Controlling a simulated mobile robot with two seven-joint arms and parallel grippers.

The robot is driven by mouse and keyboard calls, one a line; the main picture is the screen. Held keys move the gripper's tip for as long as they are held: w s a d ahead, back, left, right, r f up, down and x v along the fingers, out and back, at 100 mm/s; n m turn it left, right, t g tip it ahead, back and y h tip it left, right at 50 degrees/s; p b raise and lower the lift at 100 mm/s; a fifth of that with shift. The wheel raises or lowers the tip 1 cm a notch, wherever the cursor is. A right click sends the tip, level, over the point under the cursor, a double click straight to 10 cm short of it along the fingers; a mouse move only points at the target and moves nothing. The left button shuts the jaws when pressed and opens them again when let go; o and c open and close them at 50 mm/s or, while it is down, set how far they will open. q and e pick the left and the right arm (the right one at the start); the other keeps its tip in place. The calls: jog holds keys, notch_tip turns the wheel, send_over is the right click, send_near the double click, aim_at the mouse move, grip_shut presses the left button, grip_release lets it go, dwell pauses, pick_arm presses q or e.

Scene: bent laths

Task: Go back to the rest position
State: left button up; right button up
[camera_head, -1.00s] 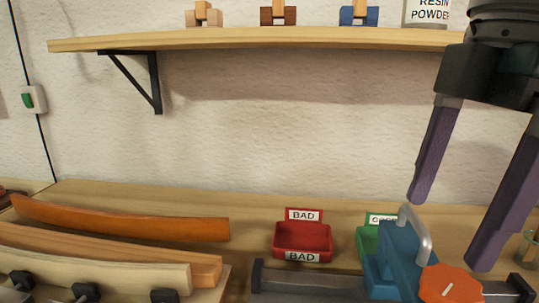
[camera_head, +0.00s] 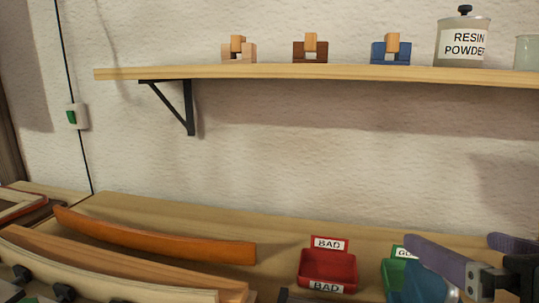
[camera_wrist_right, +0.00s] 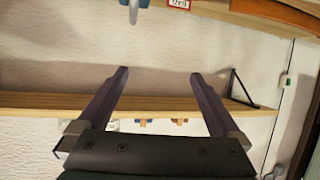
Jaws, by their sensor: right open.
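My right gripper (camera_head: 449,240) is at the lower right of the head view, its two purple fingers apart and empty. It hangs in front of the green bin (camera_head: 398,270) and a blue tool, hiding parts of both. In the right wrist view, which looks upside down, the open fingers (camera_wrist_right: 158,73) reach across the wall shelf (camera_wrist_right: 55,103) with nothing between them. My left gripper is in neither view.
Bent laths, one orange (camera_head: 150,238), lie on the bench at left beside black clamps. A red BAD bin (camera_head: 327,268) stands left of my gripper. The shelf (camera_head: 290,72) carries small block stacks and a resin powder pot (camera_head: 463,42). The wall between is clear.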

jog(key=s+f+g, duration=0.1)
jog(key=s+f, duration=0.1)
jog(key=s+f+g, duration=0.2)
jog(key=s+f, duration=0.1)
jog(key=shift+s+d+f+g, duration=0.3)
jog(key=shift+d, duration=0.1)
jog(key=s+a+f+n+g+y+p, duration=0.1)
jog(key=s+g+p, duration=0.15)
jog(key=s, duration=0.35)
jog(key=s+f+n+g+p, duration=0.1)
jog(key=s+n+g+p, duration=0.1)
jog(key=s+g, duration=0.35)
notch_tip(320, 180, up, 34)
jog(key=t+p, duration=0.1)
jog(key=p, duration=3.3)
jog(key=shift+s+t, duration=0.4)
jog(key=shift+s, duration=0.05)
jog(key=shift+f, duration=0.1)
